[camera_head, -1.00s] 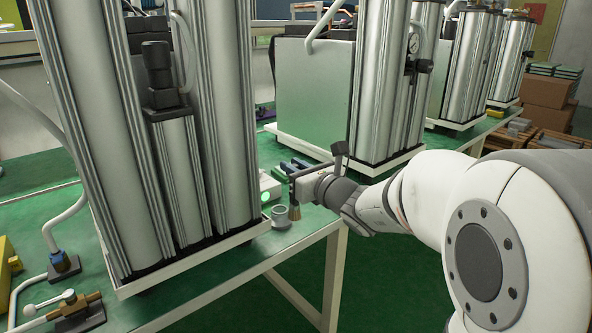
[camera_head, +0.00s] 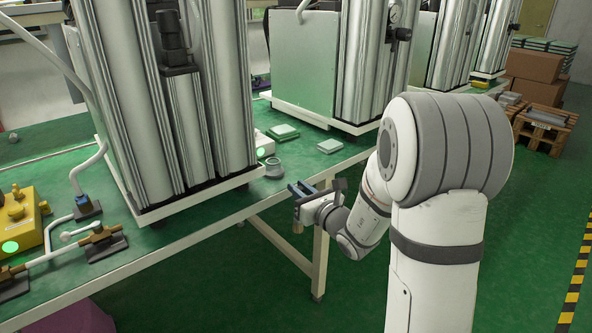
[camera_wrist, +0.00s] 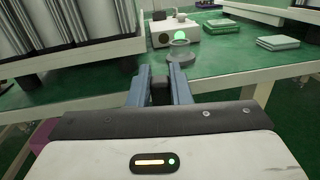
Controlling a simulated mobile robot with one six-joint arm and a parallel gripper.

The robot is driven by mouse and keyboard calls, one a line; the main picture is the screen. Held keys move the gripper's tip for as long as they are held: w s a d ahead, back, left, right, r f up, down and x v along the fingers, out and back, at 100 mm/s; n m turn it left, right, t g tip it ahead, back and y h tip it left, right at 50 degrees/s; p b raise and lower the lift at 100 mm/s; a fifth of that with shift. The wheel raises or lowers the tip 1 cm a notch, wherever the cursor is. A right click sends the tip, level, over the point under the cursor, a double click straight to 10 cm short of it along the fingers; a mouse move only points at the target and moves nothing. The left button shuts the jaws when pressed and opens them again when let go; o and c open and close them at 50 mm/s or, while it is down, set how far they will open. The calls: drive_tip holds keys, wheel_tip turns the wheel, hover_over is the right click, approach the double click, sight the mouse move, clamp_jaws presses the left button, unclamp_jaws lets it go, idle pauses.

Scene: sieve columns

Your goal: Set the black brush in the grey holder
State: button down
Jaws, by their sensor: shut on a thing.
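My gripper (camera_head: 301,188) is shut on the black brush (camera_wrist: 160,90), whose dark body shows between the two blue-grey fingers in the wrist view. In the head view the brush's tan lower end (camera_head: 297,228) hangs below the gripper; the rest is mostly hidden by the fingers. The gripper is in front of the table's edge, over the floor side. The grey holder (camera_head: 273,167), a short round cup on a wider foot, stands on the green table near its edge. It also shows in the wrist view (camera_wrist: 181,52), beyond the fingertips. The brush and holder are apart.
A tall column unit (camera_head: 180,100) on a white base stands left of the holder. A white box (camera_wrist: 197,40) with a green light sits behind the holder. Pale green pads (camera_head: 330,145) lie to the right. The table's front edge (camera_head: 240,212) runs between gripper and holder.

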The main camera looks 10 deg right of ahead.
drive_tip(key=s+d+f+m+t+h, duration=0.1)
drive_tip(key=d+f, duration=0.3)
drive_tip(key=f, duration=0.7)
drive_tip(key=shift+s+d+h, duration=0.2)
drive_tip(key=shift+h, duration=0.6)
drive_tip(key=shift+s, duration=0.15)
